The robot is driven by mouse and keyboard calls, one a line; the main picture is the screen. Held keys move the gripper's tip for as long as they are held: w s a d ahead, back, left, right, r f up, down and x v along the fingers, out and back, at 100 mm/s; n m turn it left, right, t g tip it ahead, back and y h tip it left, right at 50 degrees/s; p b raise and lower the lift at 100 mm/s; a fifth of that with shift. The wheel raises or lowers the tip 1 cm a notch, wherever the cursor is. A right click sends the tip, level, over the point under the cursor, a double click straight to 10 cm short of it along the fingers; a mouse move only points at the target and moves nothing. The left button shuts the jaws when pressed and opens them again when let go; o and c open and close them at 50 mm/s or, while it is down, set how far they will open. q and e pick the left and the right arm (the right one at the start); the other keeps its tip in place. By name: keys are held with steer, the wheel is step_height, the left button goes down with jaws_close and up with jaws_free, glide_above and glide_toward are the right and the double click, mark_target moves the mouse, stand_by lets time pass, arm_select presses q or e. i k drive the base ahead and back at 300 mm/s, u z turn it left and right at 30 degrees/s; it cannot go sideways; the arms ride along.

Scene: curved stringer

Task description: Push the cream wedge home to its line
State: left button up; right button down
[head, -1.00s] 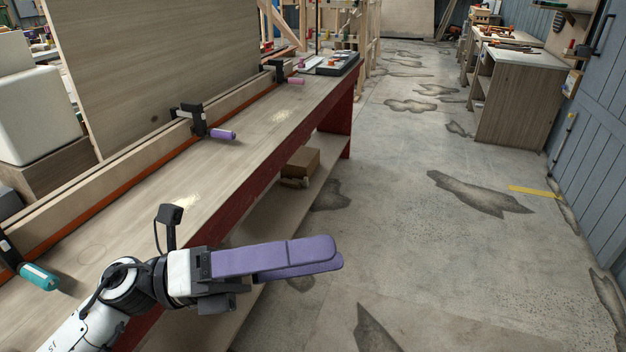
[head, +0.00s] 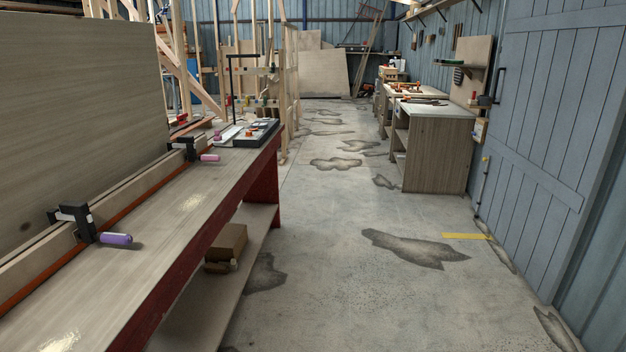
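I cannot make out the cream wedge or its line in the head view. The long workbench (head: 165,222) runs along the left, with a large wooden panel (head: 70,110) standing along its far side. A clamp with a purple handle (head: 115,238) and another with a pink handle (head: 210,157) sit along the wooden rail beside the panel. Neither of my grippers shows in the view.
A tray of tools (head: 257,133) lies at the bench's far end. A cardboard box (head: 228,241) sits on the lower shelf. A yellow strip (head: 465,236) marks the floor near the blue door (head: 535,130). The patched concrete aisle (head: 325,270) is clear.

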mark_target(233, 265)
steer(key=z, duration=0.55)
steer(key=i, duration=2.3)
steer(key=u, duration=1)
steer(key=i, duration=1.3)
steer(key=u, duration=1.2)
steer(key=i, duration=0.6)
